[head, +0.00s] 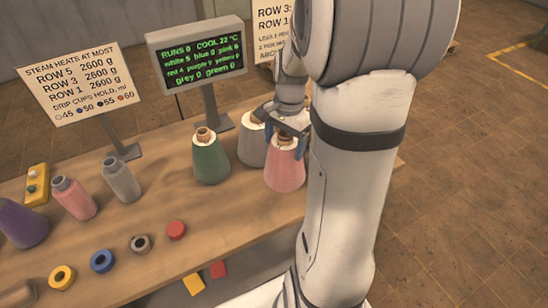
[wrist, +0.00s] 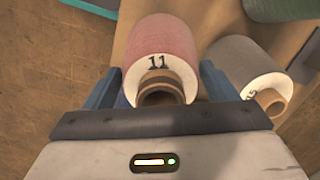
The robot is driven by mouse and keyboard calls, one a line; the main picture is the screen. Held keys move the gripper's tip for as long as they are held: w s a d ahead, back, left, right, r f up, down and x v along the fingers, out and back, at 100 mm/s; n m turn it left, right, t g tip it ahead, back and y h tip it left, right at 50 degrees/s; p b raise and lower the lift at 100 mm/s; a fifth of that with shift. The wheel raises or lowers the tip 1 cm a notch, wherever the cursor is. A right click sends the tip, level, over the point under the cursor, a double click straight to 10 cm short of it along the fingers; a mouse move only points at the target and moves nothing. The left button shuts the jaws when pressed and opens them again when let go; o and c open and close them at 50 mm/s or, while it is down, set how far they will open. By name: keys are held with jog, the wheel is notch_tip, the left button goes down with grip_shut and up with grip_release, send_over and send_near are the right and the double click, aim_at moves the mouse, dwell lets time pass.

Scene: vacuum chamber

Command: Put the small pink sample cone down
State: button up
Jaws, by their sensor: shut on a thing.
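A pink cone (head: 285,170) is upright between the fingers of my gripper (head: 289,126) in the head view, at the right end of the wooden table. In the wrist view the pink cone (wrist: 162,45) has a white top marked 11 and a brown core. The blue fingers of my gripper (wrist: 160,85) are shut on it, one on each side. Whether its base touches the table I cannot tell.
A grey cone (head: 252,143) and a green cone (head: 210,160) stand close left of the held cone. A screen (head: 198,58) stands behind. The table (head: 245,205) is bare in front.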

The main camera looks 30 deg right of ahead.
notch_tip(320, 180, down, 7)
jog(key=shift+d+r, duration=0.1)
jog(key=shift+r, duration=0.05)
jog(key=o, duration=1.3)
notch_tip(320, 180, up, 11)
jog(key=s+a+r+n+t, duration=0.1)
jog(key=s+a+n, duration=0.3)
jog(key=s+a+r+n+t, duration=0.1)
jog(key=s+a+n, duration=0.3)
jog(key=s+a+r+n+t+h, duration=0.1)
jog(key=s+a+r+n, duration=0.1)
jog(key=s+a+n, duration=0.2)
jog(key=shift+s+a+n, duration=0.1)
jog(key=shift+s+n, duration=0.05)
jog(key=shift+n, duration=0.45)
